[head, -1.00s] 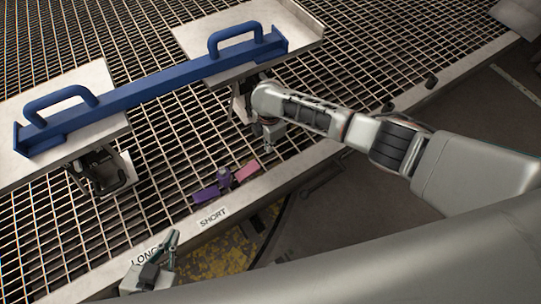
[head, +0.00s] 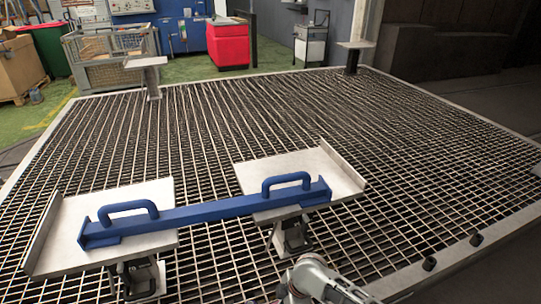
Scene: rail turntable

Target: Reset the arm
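A blue bar (head: 215,208) with two raised handles lies across two pale plates, the left plate (head: 60,250) and the right plate (head: 335,180). Each plate stands on a dark support above the metal grating. The wrist part of my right arm shows at the bottom edge, in front of the right support and apart from the bar. The fingers of my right gripper are cut off below the picture. My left gripper is out of view.
The grating (head: 260,120) is open behind the plates. A wire crate (head: 110,55) and a red box (head: 228,45) stand beyond.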

